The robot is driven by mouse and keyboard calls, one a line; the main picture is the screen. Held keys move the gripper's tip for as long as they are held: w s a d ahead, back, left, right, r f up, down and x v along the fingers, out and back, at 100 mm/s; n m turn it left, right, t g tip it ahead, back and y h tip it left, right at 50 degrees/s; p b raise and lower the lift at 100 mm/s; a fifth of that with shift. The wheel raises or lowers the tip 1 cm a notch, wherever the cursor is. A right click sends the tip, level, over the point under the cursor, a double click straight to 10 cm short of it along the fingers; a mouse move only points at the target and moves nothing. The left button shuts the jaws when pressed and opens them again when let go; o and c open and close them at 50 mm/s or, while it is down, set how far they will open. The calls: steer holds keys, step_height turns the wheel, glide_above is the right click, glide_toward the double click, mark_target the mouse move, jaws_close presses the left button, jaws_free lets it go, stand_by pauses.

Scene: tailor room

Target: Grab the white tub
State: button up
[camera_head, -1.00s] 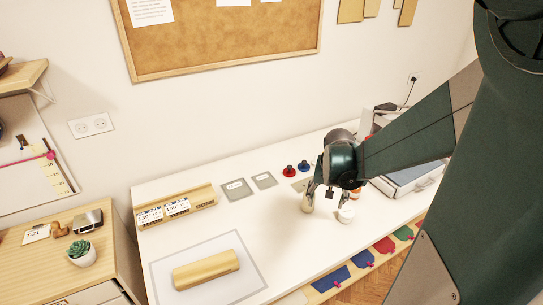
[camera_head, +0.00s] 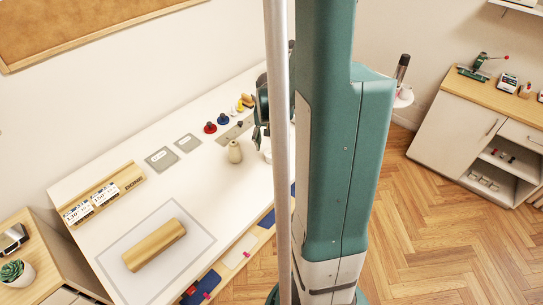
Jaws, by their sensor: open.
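The white tub (camera_head: 267,151) stands on the white table, mostly hidden behind a grey pole and my green column. Only its left part shows. My gripper (camera_head: 262,136) is just above and behind it in the picture, also largely hidden, with dark fingers pointing down. It looks open, and nothing shows in its jaws. Whether the fingers touch the tub cannot be made out.
A wooden roll (camera_head: 155,246) lies on a mat at front left. The table between is clear.

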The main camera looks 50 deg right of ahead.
mark_target(272, 153)
steer(key=shift+f, duration=0.1)
steer(key=shift+w+d+f, duration=0.1)
steer(key=shift+d+f, duration=0.05)
steer(key=shift+f, duration=1)
steer(key=shift+f, duration=0.15)
steer(key=shift+w+d+f, duration=0.1)
steer(key=shift+f, duration=1.15)
steer(key=shift+w+d+f, duration=0.1)
steer(key=shift+f, duration=1.1)
steer(key=c, duration=1)
